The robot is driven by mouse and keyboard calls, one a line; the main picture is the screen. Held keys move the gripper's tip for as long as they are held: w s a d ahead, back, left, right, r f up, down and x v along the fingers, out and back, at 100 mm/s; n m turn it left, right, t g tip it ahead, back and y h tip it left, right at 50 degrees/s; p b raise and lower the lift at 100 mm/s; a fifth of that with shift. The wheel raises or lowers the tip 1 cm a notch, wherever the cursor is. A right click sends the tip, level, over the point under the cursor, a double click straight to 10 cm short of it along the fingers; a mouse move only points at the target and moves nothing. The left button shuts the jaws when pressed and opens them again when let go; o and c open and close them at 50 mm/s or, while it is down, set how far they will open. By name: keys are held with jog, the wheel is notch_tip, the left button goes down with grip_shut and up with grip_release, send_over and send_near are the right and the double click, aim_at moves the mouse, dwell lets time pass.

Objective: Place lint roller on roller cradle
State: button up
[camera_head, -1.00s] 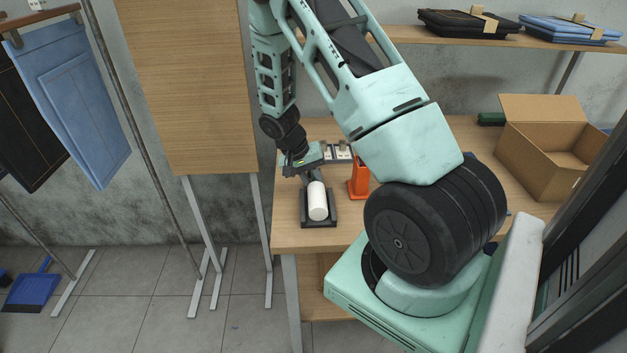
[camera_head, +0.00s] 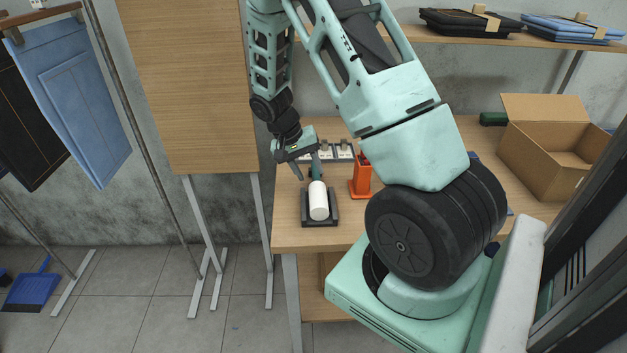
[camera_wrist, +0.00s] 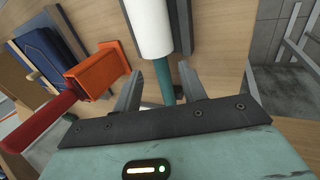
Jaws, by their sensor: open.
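The lint roller (camera_head: 318,200) has a white cylinder and a teal handle. It lies in the dark roller cradle (camera_head: 333,215) near the front left of the table, with its handle pointing to the back. In the wrist view the white roller (camera_wrist: 149,28) sits over the dark cradle (camera_wrist: 182,35), and the teal handle (camera_wrist: 164,82) reaches down between the fingers. My gripper (camera_head: 306,176) is open, above and behind the cradle, around or over the handle end without gripping it. It also shows in the wrist view (camera_wrist: 162,85).
An orange holder (camera_head: 361,180) stands just right of the cradle. A pale rack with dark slots (camera_head: 338,152) is behind it. An open cardboard box (camera_head: 545,165) stands on the right of the table (camera_head: 290,238). A wooden panel (camera_head: 185,90) rises at left.

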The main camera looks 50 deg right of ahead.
jog(key=b+v, duration=0.1)
jog(key=v, duration=0.7)
jog(key=s+a+r+n+t+y, duration=0.1)
jog(key=s+a+r+n, duration=0.15)
jog(key=a, duration=0.65)
jog(key=s+a+r+n+t, duration=0.1)
jog(key=a+n, duration=0.3)
jog(key=a, duration=0.4)
jog(key=s+a+r+n+y, duration=0.1)
jog(key=s+a+n, duration=0.15)
jog(key=a, duration=0.65)
jog(key=s+a+r+n+t+y, duration=0.1)
jog(key=s+a+r+n, duration=0.1)
jog(key=s+a+n, duration=0.6)
jog(key=s+a, duration=0.3)
jog(key=s, duration=0.3)
jog(key=shift+s+a+r+n+y, duration=0.2)
jog(key=shift+s+a+n+y, duration=0.05)
jog(key=shift+s+n+y, duration=0.1)
